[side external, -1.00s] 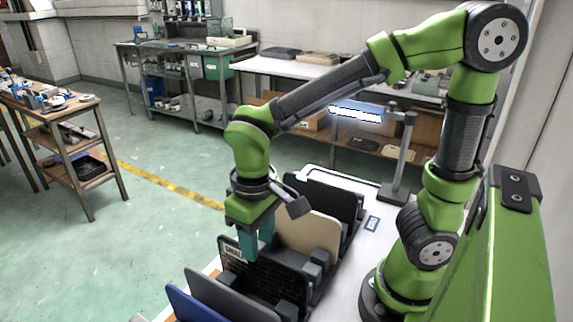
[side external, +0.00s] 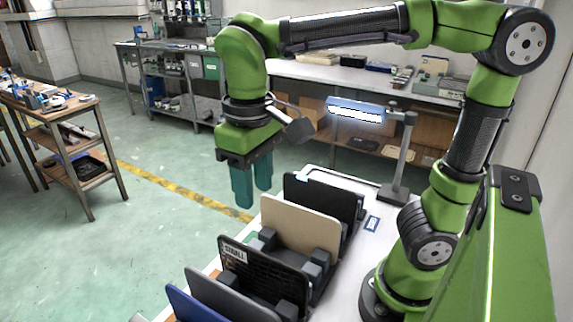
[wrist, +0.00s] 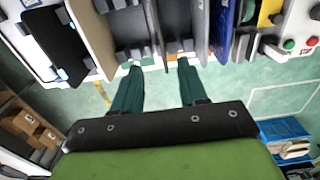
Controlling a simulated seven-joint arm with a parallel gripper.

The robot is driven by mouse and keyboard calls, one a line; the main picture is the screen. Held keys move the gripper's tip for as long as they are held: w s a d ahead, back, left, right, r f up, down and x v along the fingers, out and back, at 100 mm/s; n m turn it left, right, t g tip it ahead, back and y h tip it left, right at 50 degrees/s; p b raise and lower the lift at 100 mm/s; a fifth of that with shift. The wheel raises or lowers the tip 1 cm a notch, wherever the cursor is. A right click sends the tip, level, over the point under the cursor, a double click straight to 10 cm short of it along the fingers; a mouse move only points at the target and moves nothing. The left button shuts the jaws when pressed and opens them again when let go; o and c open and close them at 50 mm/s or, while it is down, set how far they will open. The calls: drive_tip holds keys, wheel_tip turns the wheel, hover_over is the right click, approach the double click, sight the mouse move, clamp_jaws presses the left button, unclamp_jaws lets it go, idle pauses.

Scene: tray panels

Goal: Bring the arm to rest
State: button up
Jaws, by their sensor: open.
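My gripper (side external: 253,195) hangs pointing down, open and empty, above the left edge of the rack of panels. Its two teal fingers are apart, and the wrist view also shows the gap between the fingertips (wrist: 160,66). Below it the panels stand in dark holders: a black panel (side external: 315,205) at the back, a beige panel (side external: 290,228), a black panel with a white label (side external: 258,272), a grey panel (side external: 225,300) and a blue panel (side external: 190,308). None touches the fingers in the side view.
The panels stand on a white table (side external: 365,240). A lamp on a post (side external: 398,160) rises behind them. A wooden cart (side external: 70,140) stands at far left, and a white bench (side external: 300,72) runs along the back. The green floor left of the rack is open.

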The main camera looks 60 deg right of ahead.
drive_tip(key=s+d+f+m+t+y, duration=0.2)
drive_tip(key=d+f+m+t, duration=0.1)
drive_tip(key=d+t, duration=0.4)
drive_tip(key=shift+d+m, duration=0.5)
drive_tip(key=shift+d, duration=0.4)
